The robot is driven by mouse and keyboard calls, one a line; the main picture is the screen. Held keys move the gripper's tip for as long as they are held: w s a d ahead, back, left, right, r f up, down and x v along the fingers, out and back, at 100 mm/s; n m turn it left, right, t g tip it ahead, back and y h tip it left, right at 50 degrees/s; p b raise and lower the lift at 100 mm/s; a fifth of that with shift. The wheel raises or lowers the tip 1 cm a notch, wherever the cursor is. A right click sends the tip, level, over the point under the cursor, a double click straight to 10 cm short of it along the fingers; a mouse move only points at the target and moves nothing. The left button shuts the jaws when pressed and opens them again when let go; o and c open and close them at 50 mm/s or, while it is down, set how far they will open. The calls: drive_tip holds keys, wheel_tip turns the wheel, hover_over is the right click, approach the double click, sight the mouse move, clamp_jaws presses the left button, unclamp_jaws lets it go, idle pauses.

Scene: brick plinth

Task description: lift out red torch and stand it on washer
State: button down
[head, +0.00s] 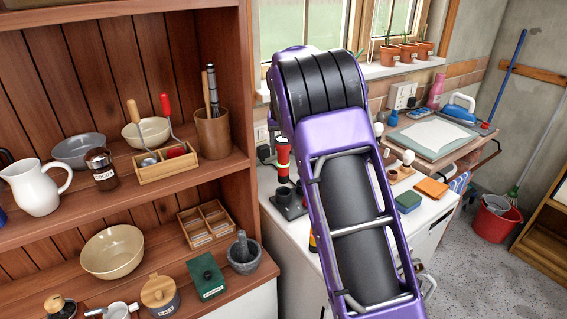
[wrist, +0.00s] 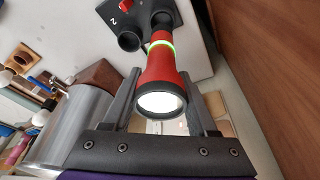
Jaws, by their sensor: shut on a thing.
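The red torch (wrist: 166,66) has a black tail, a green ring and a pale lens facing the wrist camera. My gripper (wrist: 158,72) is shut on it, with one dark finger on each side. Its tail end is at the dark holder (wrist: 200,45), marked 2; I cannot tell whether it is seated. In the head view a red and black torch (head: 284,155) is upright just above the holder (head: 288,208); my purple arm covers much of that area. The white-topped unit (head: 385,238) under the window may be the washer.
Small blocks and a green and an orange item (head: 432,187) lie on the white top. A board with paper (head: 432,136) and an iron (head: 459,110) are behind. A wooden shelf (head: 120,200) with crockery stands at left. A silver cylinder (wrist: 75,125) is beside my gripper.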

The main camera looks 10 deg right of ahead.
drive_tip(key=shift+r, duration=3.1)
drive_tip(key=shift+d+f, duration=0.1)
drive_tip(key=shift+d, duration=0.05)
